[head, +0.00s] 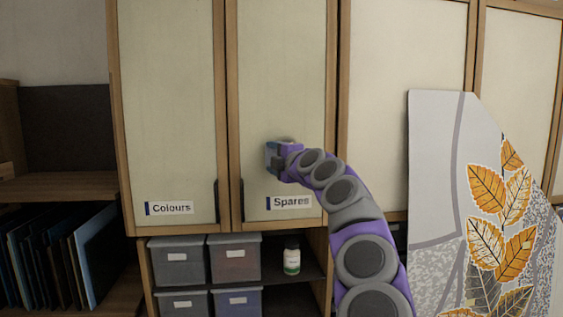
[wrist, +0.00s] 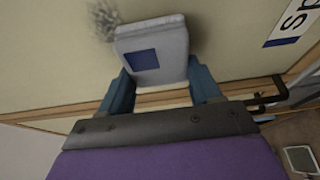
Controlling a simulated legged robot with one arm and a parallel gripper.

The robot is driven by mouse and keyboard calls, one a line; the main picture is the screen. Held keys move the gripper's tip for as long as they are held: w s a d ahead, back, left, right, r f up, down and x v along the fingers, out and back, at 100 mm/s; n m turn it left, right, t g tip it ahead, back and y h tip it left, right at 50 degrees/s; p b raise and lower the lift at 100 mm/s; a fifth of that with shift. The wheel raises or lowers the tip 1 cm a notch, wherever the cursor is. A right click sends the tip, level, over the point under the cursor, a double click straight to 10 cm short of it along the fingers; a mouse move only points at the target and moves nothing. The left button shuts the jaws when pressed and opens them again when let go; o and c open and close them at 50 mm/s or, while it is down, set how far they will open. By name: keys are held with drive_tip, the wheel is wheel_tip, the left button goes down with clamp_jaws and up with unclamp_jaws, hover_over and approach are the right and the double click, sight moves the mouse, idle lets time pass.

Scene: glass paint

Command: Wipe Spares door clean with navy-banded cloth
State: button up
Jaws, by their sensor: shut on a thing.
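The Spares door (head: 282,75) is a cream panel in a wood frame, with a white "Spares" label (head: 290,202) low on it. My gripper (head: 275,157) is in front of its lower middle, above the label. In the wrist view my gripper (wrist: 161,84) has its blue fingers shut on a folded pale grey cloth (wrist: 173,40) with a navy patch. The cloth is at the door panel; whether it touches is hard to tell. A dark grey smudge (wrist: 104,18) shows on the panel just beside the cloth. In the head view my gripper mostly hides the cloth and smudge.
The Colours door (head: 170,90) is shut to the left. Dark handles (head: 236,200) sit near the doors' meeting edges. Below are grey bins (head: 234,258) and a white bottle (head: 292,256). A large leaf-patterned panel (head: 435,150) stands at the right.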

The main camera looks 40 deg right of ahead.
sight(306, 147)
drive_tip(key=shift+w+a, duration=0.35)
drive_tip(key=shift+a, duration=0.2)
drive_tip(key=shift+r+p, duration=0.85)
drive_tip(key=shift+r, duration=0.4)
drive_tip(key=shift+s+d+p, duration=0.8)
drive_tip(key=shift+s+d, duration=0.1)
drive_tip(key=shift+d, duration=0.55)
drive_tip(key=shift+s+d+p, duration=0.75)
drive_tip(key=shift+s+d, duration=0.1)
drive_tip(key=shift+d, duration=0.6)
drive_tip(key=shift+s+d+p, duration=0.8)
drive_tip(key=shift+s+d, duration=0.1)
drive_tip(key=shift+d, duration=0.55)
drive_tip(key=shift+w+a+f+b, duration=0.1)
drive_tip(key=shift+w+a+b, duration=0.4)
drive_tip(key=shift+a+b, duration=0.35)
drive_tip(key=shift+w+a+b, duration=0.45)
drive_tip(key=shift+a+b, duration=0.3)
drive_tip(key=shift+b, duration=0.2)
